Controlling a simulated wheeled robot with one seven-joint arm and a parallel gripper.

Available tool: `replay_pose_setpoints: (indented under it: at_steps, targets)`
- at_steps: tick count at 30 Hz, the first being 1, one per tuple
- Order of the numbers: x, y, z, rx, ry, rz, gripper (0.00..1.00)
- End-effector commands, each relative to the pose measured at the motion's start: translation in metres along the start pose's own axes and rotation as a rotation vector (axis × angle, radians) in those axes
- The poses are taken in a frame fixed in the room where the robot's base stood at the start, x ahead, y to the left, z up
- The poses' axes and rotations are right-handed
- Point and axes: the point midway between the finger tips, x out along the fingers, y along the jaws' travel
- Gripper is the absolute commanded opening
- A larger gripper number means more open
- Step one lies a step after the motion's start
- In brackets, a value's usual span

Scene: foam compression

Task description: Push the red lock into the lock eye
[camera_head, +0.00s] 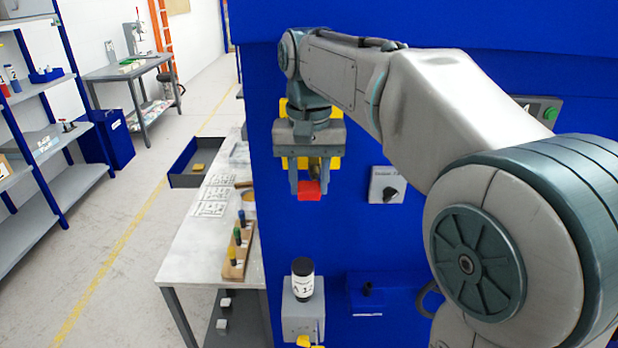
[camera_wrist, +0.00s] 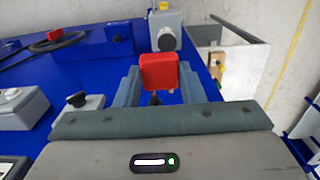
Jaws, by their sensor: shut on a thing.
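The red lock (camera_head: 309,191) is between the fingertips of my gripper (camera_head: 309,187), in front of the blue panel. My gripper is shut on it. In the wrist view the red lock (camera_wrist: 159,71) shows as a rounded red block between the two grey fingers. A yellow bracket (camera_head: 331,163) on the panel sits behind my gripper and is partly covered by it. I cannot make out the lock eye clearly; a small dark metal part (camera_wrist: 155,98) shows just below the lock in the wrist view.
A grey box with a knob (camera_head: 387,185) is on the panel to the right. Below is a grey box (camera_head: 303,315) with a black-and-white cylinder (camera_head: 303,279). A white workbench (camera_head: 195,240) stands to the left. My arm covers much of the panel's right side.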

Motion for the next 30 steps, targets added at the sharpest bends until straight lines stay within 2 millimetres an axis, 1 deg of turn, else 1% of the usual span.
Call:
replay_pose_setpoints:
  at_steps: [20,21,23,30]
  targets:
    - [-0.001,0.000,-0.014,0.001,0.000,0.000,0.12]
    - [0.000,0.000,-0.014,0.001,0.000,0.000,0.44]
    - [0.000,0.000,-0.014,0.000,0.001,0.000,0.61]
    - [0.000,0.000,-0.013,0.000,0.000,0.000,0.61]
